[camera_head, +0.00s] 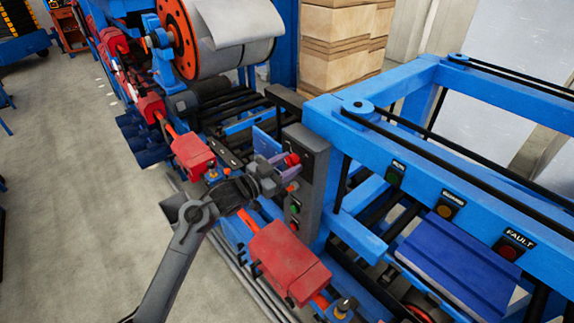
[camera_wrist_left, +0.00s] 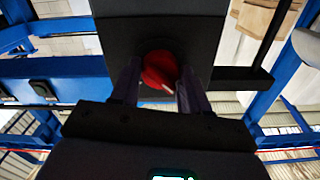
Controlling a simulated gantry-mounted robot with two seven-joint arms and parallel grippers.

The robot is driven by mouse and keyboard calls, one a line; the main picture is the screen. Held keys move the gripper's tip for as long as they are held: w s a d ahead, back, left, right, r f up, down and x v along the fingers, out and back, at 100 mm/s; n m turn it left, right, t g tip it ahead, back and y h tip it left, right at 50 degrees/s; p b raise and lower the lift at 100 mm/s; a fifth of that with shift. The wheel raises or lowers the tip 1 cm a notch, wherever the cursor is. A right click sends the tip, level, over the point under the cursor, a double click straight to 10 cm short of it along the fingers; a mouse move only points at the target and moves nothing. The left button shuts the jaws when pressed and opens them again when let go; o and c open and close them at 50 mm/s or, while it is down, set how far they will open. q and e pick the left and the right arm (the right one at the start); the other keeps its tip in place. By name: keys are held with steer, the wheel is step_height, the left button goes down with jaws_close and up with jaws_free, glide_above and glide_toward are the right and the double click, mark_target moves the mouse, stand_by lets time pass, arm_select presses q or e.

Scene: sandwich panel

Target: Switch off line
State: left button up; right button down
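A dark grey control box (camera_head: 317,165) stands upright beside the blue machine frame. A red rotary knob (camera_head: 292,160) sits near its top, with smaller buttons below it, one of them green (camera_head: 294,208). My left gripper (camera_head: 283,168) is at the front of this box, at the knob. In the left wrist view, the red knob (camera_wrist_left: 160,68) shows between the two dark fingers of the left gripper (camera_wrist_left: 158,80). The fingers are spread to either side of it; whether they touch it I cannot tell. My right gripper is not in view.
Three labelled lamps, green RUN (camera_head: 395,174), amber GUARD (camera_head: 446,208) and red FAULT (camera_head: 509,249), sit on the blue frame (camera_head: 440,162). Red housings (camera_head: 290,262) line the machine beside my left arm. The grey floor (camera_head: 80,220) at left is clear.

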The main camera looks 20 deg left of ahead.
arm_select(q)
steer(key=c, duration=0.3)
steer(key=shift+r+n+p, duration=0.25)
steer(key=shift+n+p, duration=0.35)
steer(key=shift+p, duration=0.4)
steer(key=shift+f+n+p, duration=0.15)
steer(key=shift+n+p, duration=0.3)
steer(key=shift+n, duration=0.15)
steer(key=shift+f, duration=0.1)
steer(key=o, duration=1)
steer(key=shift+o, duration=0.2)
